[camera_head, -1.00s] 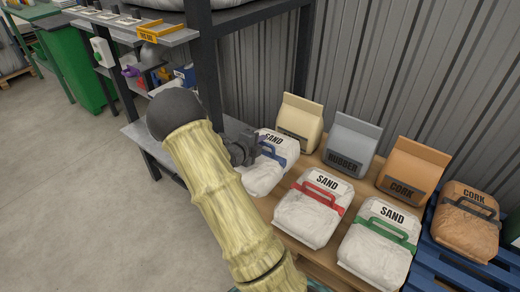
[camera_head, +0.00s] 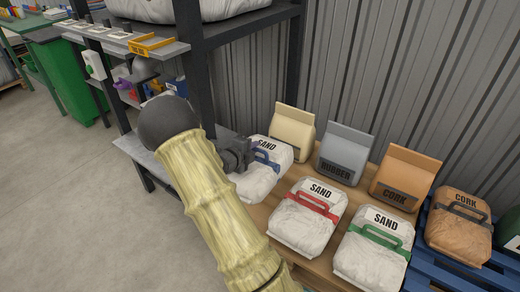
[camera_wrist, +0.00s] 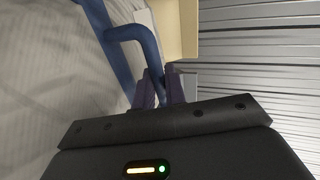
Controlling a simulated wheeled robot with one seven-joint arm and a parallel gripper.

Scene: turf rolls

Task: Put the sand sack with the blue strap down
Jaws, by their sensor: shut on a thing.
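The white sand sack with the blue strap (camera_head: 262,172) is at the back left end of the wooden table (camera_head: 262,213), in front of the cream bag. In the wrist view its pale side (camera_wrist: 60,80) fills the left, with the blue strap (camera_wrist: 135,40) arching to the fingers. My gripper (camera_head: 240,155) is at the sack's upper left in the head view. In the wrist view my gripper (camera_wrist: 160,90) is shut on the blue strap's handle. Whether the sack's underside touches the table cannot be told.
Sand sacks with a red strap (camera_head: 307,215) and a green strap (camera_head: 375,248) stand close by. Behind are cream (camera_head: 292,128), grey (camera_head: 342,150) and orange (camera_head: 406,178) bags. A brown cork sack (camera_head: 460,225) sits on a blue pallet (camera_head: 440,270). A dark shelf rack (camera_head: 195,75) stands at left.

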